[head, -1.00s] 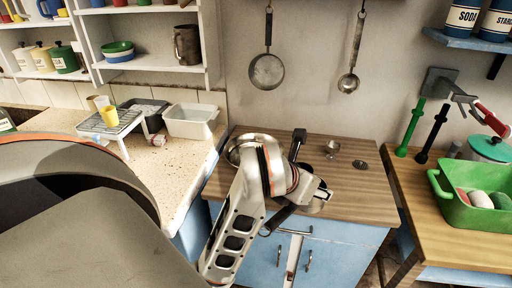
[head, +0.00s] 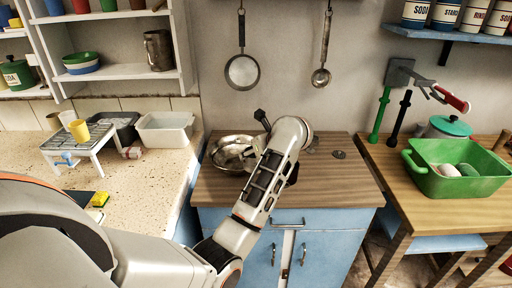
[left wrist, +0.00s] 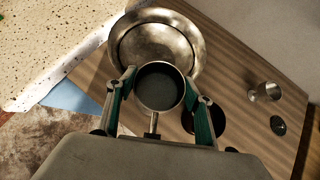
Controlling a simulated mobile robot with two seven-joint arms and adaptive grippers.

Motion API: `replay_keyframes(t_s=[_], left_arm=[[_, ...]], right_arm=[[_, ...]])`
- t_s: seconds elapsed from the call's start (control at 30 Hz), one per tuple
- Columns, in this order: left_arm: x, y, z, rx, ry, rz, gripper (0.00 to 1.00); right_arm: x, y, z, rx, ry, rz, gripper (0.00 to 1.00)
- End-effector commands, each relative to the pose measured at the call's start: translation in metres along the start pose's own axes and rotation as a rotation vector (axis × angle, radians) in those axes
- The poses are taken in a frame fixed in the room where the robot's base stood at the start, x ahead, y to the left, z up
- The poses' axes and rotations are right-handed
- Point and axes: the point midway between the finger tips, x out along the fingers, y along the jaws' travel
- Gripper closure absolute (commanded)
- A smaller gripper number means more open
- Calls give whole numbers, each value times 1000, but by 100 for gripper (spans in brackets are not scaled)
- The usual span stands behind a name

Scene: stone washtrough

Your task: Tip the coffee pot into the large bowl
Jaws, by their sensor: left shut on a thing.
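The large bowl (head: 230,153) is a wide, shiny metal bowl on the wooden counter, partly behind my left arm. It also shows in the left wrist view (left wrist: 150,45). My left gripper (left wrist: 160,84) is shut on the coffee pot (left wrist: 158,95), a small round metal pot with a handle stub toward my palm. Its mouth faces the wrist camera, and its rim overlaps the bowl's near edge in that view. I cannot tell how far the pot is tilted. In the head view my arm hides the gripper and most of the pot. My right gripper is not in view.
A small metal cup (left wrist: 264,91) and a dark round piece (left wrist: 278,125) lie right of the pot. A dark round thing (left wrist: 217,120) is partly behind a finger. A green tub (head: 450,180) stands right; a white basin (head: 165,130) stands left.

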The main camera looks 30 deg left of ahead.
Motion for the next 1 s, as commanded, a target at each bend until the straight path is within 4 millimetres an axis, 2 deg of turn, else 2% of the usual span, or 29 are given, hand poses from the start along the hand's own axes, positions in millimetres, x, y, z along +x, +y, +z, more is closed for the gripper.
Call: replay_keyframes(t_s=[0.2, 0.53, 0.77, 1.0], left_arm=[[20, -10, 15, -124, 3, 132, 80], [28, -22, 28, -242, 4, 259, 80], [27, -23, 31, -275, 13, 272, 80], [26, -18, 36, -345, 74, 208, 80]], right_arm=[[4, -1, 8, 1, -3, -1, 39], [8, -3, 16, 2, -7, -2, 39], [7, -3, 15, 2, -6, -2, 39], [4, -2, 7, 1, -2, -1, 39]])
